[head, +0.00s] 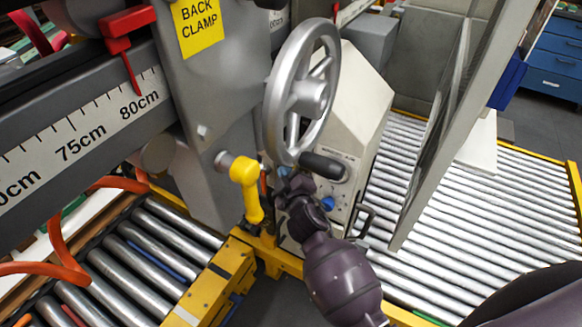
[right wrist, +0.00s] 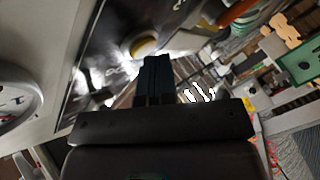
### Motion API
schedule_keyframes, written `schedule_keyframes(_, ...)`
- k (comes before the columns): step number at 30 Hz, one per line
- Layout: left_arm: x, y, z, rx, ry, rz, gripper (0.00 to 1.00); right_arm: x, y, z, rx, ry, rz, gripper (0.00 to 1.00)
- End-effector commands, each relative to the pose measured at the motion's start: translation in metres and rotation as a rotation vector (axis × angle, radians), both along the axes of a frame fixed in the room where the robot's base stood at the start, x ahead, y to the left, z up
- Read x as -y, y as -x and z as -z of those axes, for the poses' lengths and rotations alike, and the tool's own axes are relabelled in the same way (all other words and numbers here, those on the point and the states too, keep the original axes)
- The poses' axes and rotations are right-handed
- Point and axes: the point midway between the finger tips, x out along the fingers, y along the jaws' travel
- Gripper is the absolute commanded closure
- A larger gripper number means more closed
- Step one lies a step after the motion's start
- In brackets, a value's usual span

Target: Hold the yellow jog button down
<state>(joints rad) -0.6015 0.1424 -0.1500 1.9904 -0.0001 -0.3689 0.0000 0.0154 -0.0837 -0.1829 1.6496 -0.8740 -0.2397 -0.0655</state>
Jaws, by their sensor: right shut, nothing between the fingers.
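The yellow jog button (right wrist: 145,46) shows in the right wrist view as a round yellow cap in a pale ring on a dark panel. My right gripper (right wrist: 155,62) is shut and empty, with its dark fingertips at the button's lower edge in that view. I cannot tell whether they touch it or press it. In the head view my right gripper (head: 286,182) is at the front of the pale machine housing (head: 350,105), below the handwheel (head: 300,95). The button is not visible there, likely hidden by the gripper and wrist. My left gripper is not in view.
A yellow lever handle (head: 247,190) hangs just left of my right gripper, close to it. A dark crank knob (head: 324,167) juts out just above right. Roller beds (head: 500,240) lie at right and lower left. An upright grey plate (head: 440,135) stands at right.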

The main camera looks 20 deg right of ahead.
Motion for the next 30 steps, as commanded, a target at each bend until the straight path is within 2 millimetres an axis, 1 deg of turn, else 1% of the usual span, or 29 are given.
schedule_keyframes(9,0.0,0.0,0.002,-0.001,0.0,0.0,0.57,-0.01,0.01,0.001,-0.001,-0.002,0.001,1.0)
schedule_keyframes(20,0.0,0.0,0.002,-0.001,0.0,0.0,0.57,-0.011,0.012,0.0,0.0,-0.001,0.0,1.0)
schedule_keyframes(30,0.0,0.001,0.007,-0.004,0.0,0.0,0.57,-0.029,0.029,0.001,-0.001,-0.002,-0.001,1.0)
